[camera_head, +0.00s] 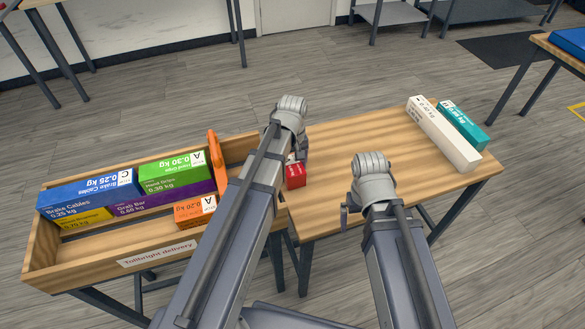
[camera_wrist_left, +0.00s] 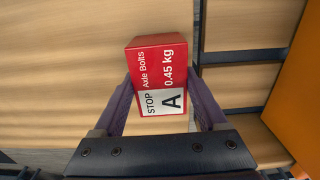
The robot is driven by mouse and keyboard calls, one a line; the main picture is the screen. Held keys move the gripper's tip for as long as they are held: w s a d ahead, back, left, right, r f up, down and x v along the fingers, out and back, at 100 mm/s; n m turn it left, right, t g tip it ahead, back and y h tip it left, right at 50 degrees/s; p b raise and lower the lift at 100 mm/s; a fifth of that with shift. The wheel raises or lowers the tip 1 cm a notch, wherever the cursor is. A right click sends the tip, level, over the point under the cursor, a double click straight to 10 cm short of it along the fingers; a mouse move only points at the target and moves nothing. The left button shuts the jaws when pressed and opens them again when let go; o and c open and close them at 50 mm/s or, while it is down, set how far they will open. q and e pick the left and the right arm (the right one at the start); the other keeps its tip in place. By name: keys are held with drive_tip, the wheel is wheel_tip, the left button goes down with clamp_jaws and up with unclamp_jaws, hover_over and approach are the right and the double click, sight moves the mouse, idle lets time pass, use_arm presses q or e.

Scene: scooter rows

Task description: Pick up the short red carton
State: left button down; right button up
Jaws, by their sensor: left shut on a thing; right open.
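The short red carton (camera_head: 295,177) is at the left edge of the right-hand table, partly hidden by my left arm. In the left wrist view the carton (camera_wrist_left: 158,65) shows a red and white label reading "Axle Bolts 0.45 kg" with a large A. My left gripper (camera_head: 293,160) is shut on it, with one finger on each side, as the left wrist view (camera_wrist_left: 163,92) shows. I cannot tell whether the carton touches the tabletop. My right gripper (camera_head: 350,212) is open and empty by the table's front edge.
A wooden tray (camera_head: 110,255) labelled "Tollbright delivery" stands left, holding blue (camera_head: 85,192), green (camera_head: 172,167), purple, yellow and orange cartons (camera_head: 195,209). A long white carton (camera_head: 443,135) and a teal carton (camera_head: 463,125) lie at the table's right. The table's middle (camera_head: 365,135) is clear.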

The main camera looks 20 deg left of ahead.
sight(292, 165)
use_arm(q)
drive_tip(key=shift+r, duration=0.15)
use_arm(e)
drive_tip(key=shift+r, duration=0.2)
use_arm(q)
wheel_tip(292, 165, up, 10)
drive_tip(key=p, duration=1)
use_arm(e)
wheel_tip(292, 165, up, 10)
drive_tip(key=shift+f, duration=0.15)
